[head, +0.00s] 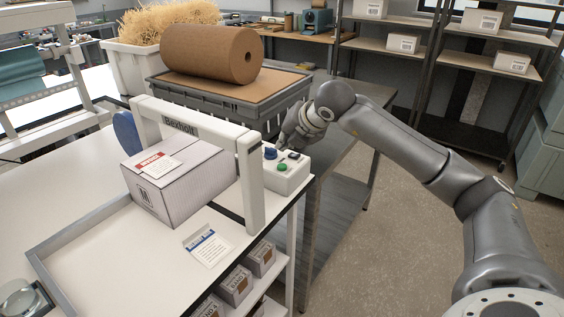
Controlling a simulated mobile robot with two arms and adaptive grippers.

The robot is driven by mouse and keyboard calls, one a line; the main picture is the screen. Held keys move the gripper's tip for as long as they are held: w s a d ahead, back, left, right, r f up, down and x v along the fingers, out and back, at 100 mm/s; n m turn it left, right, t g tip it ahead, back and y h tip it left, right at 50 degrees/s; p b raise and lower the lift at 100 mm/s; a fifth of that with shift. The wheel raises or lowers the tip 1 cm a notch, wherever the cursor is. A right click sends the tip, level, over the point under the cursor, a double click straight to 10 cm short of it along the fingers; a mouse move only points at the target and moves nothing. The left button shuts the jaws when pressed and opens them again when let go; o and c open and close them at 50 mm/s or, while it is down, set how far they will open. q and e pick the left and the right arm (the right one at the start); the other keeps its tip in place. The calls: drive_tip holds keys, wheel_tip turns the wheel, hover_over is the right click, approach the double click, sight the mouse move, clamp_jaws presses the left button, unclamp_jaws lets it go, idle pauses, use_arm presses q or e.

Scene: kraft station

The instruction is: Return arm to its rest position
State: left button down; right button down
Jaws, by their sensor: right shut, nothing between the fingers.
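My right arm comes in from the lower right and bends at a raised joint above the grey table. My right gripper (287,148) is at its end, just behind the small control box (289,174) with blue and green buttons. The gripper is shut and empty; its fingertips are partly hidden by the box. I cannot tell whether it touches the box. My left gripper is not in view.
A white box (180,182) sits under the white arch (254,190) on the white table (112,270). A brown paper roll (205,54) lies on a dark crate (225,101) behind. Shelves (440,60) with small boxes stand at the back right. The floor (400,240) beneath my arm is clear.

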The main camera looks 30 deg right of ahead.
wheel_tip(320, 180, up, 2)
drive_tip(key=shift+r+p, duration=0.1)
drive_tip(key=shift+p, duration=0.3)
drive_tip(key=shift+f, duration=0.2)
